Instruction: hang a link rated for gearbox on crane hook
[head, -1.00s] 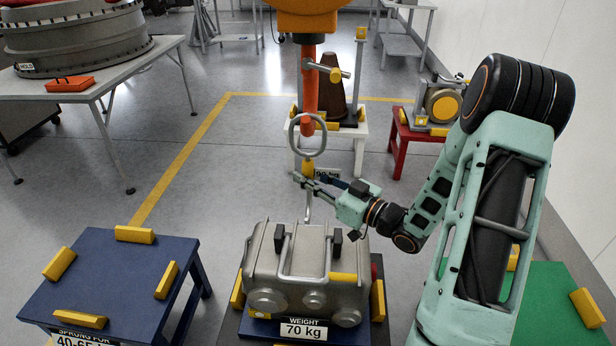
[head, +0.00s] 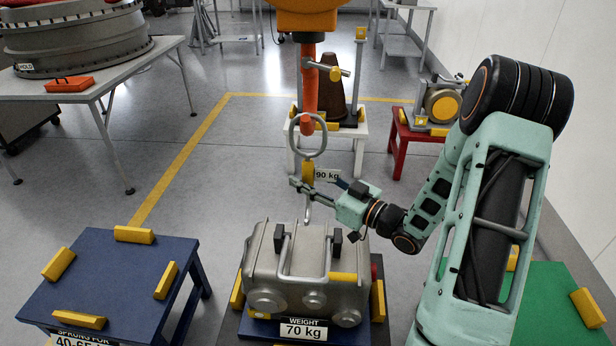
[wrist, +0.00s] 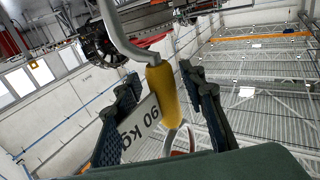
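The link has a grey ring (head: 307,152), a yellow middle (head: 307,174), a tag (head: 327,176) reading 90 kg and a thin silver hook below. The ring is around the lower end of the orange crane hook (head: 309,122), and the link hangs upright. My gripper (head: 314,187) is level with the yellow middle. In the wrist view, my open fingers stand on both sides of the yellow middle (wrist: 163,92), with gaps showing. The grey gearbox (head: 306,270) sits below on a stand (head: 255,329) labelled WEIGHT 70 kg.
An empty blue stand (head: 105,275) with yellow blocks is at left. A white stand (head: 345,150) with a brown cone and a red stand (head: 404,155) with a machine are behind. A green stand (head: 550,290) is at right. A table (head: 150,60) holds a large grey casing.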

